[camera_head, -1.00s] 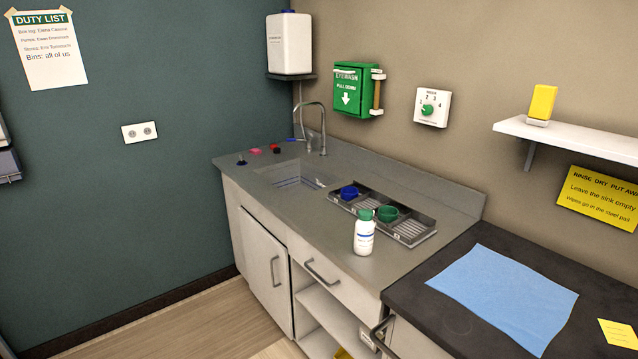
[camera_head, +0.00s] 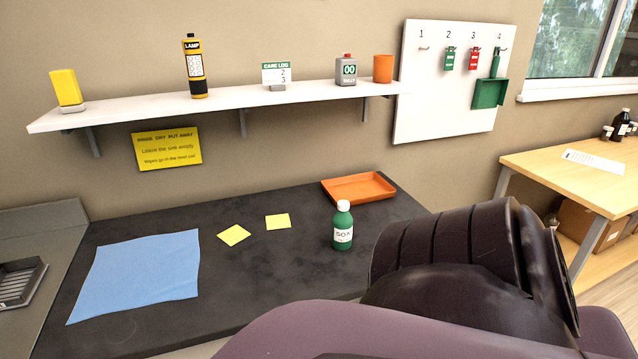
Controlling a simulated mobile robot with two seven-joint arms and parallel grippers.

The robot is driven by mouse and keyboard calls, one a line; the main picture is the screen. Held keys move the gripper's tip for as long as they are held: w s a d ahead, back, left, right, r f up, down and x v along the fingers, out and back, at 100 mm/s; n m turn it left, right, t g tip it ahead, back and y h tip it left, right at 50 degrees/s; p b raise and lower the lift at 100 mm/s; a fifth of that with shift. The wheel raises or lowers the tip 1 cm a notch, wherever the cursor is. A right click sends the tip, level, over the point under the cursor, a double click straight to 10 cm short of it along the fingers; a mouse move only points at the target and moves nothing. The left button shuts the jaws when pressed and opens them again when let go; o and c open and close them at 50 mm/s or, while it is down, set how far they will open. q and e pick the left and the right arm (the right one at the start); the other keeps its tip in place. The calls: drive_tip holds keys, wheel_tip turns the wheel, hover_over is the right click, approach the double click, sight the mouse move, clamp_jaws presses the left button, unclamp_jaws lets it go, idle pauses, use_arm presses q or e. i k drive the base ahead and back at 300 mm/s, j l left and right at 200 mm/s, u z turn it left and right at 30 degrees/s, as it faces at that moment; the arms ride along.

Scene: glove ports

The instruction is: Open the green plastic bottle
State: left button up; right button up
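A green plastic bottle (camera_head: 343,229) with a white cap (camera_head: 343,205) and a white label stands upright on the dark worktop (camera_head: 270,255), right of the middle of the view. The cap sits on the bottle. A large dark and purple part of my own arm fills the lower right, just right of and in front of the bottle. I cannot tell whether it touches the bottle. Neither of my grippers shows in this view.
A blue cloth (camera_head: 137,277) lies on the worktop's left side, with yellow notes (camera_head: 234,235) in the middle. An orange tray (camera_head: 358,188) is behind the bottle. A white shelf (camera_head: 220,101) hangs above. A wooden table (camera_head: 575,170) stands at right.

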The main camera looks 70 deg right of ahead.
sight(342, 222)
drive_tip(key=z, duration=2.4)
